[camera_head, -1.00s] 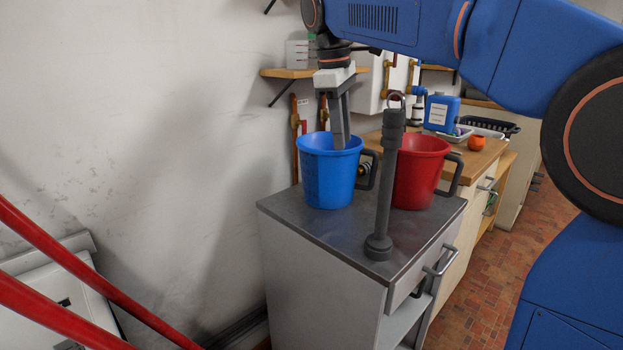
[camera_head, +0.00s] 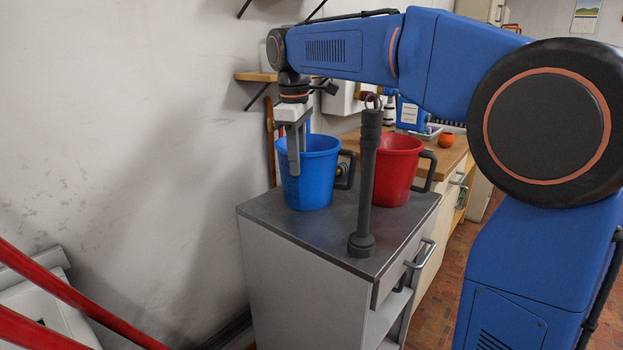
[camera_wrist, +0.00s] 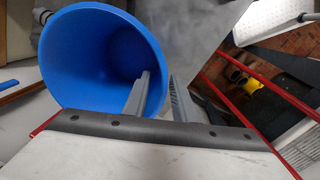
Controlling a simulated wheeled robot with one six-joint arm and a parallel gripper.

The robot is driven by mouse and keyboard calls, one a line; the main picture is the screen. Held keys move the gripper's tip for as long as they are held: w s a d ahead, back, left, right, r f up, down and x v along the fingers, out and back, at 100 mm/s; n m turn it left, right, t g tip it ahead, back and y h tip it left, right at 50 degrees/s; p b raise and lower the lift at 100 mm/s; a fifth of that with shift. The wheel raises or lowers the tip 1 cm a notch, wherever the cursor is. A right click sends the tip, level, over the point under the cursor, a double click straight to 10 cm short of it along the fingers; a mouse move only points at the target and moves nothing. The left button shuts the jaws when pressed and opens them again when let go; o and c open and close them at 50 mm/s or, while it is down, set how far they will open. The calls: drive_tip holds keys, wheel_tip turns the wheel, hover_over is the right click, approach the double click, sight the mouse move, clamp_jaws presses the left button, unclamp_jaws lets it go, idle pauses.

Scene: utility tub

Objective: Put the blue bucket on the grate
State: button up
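The blue bucket (camera_head: 312,180) stands upright on the grey-topped cabinet, its dark handle on the right. My gripper (camera_head: 293,170) points down at the bucket's near left rim. In the wrist view my gripper (camera_wrist: 160,76) has one finger inside the blue bucket (camera_wrist: 85,50) and one outside, with the wall between them. The fingers are apart, with a gap showing beside the wall. The bucket's inside looks empty. I cannot pick out the grate for sure; a white perforated surface (camera_wrist: 270,18) shows at the wrist view's top right.
A red bucket (camera_head: 398,170) stands right of the blue one. A dark upright post (camera_head: 366,190) with a ring on top stands in front on the cabinet top (camera_head: 315,228). A wall shelf (camera_head: 255,77) is behind. A white basin-like thing (camera_head: 40,305) lies low left, behind red bars.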

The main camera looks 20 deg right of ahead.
sight(304, 192)
drive_tip(key=shift+f, duration=0.75)
drive_tip(key=f, duration=0.2)
drive_tip(key=d+f, duration=0.1)
drive_tip(key=f, duration=0.1)
drive_tip(key=shift+d+f, duration=0.15)
drive_tip(key=shift+f, duration=0.5)
clamp_jaws()
